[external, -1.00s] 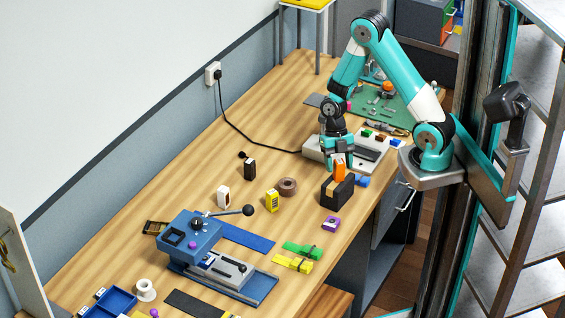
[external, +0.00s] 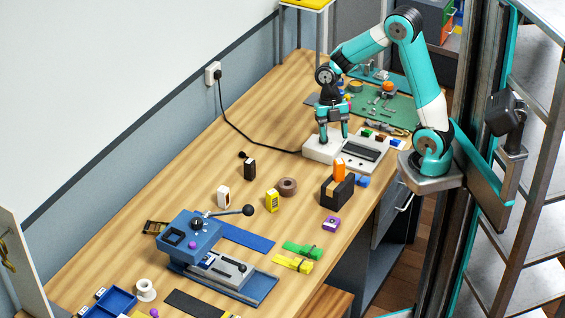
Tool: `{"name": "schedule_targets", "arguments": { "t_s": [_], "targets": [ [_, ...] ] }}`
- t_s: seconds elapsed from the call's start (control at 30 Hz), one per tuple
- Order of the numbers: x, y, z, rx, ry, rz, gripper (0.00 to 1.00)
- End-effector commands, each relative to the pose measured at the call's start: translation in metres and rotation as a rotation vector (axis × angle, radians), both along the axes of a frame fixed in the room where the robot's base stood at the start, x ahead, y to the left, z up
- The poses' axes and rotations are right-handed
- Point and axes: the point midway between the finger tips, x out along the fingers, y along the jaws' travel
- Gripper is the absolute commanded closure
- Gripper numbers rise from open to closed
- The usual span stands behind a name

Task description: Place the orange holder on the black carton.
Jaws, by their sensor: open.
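The orange holder (external: 339,169) stands upright on top of the black carton (external: 336,192), near the right front edge of the table. My gripper (external: 334,140) is open and empty. It points down behind and above the holder, apart from it, over the white device. Nothing hides the holder, and the carton's front and top show.
A white device with a dark panel (external: 358,150) lies behind the carton. A blue strap piece (external: 362,180) is right of the carton, and a purple one (external: 331,223) is in front. A brown tape roll (external: 288,187) and a yellow box (external: 272,201) stand to the left, with bare table between.

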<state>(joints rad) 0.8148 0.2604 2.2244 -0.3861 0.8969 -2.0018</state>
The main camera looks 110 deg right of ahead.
Motion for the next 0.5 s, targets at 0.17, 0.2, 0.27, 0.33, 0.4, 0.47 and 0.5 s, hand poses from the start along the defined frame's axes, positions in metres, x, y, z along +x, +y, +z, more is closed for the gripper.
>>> {"name": "schedule_targets", "arguments": {
  "t_s": [0.17,0.2,0.27,0.33,0.4,0.47,0.5],
  "targets": [
    [0.021,0.11,0.032,-0.053,0.072,-0.199,0.43],
    [0.02,0.136,0.038,-0.059,0.088,-0.258,0.43],
    [0.012,0.173,0.046,-0.062,0.112,-0.345,0.43],
    [-0.002,0.213,0.055,-0.057,0.14,-0.443,0.43],
    [-0.02,0.246,0.062,-0.046,0.17,-0.536,0.43],
    [-0.036,0.268,0.066,-0.035,0.198,-0.605,0.43],
    [-0.047,0.28,0.068,-0.028,0.215,-0.645,0.43]
  ]
}}
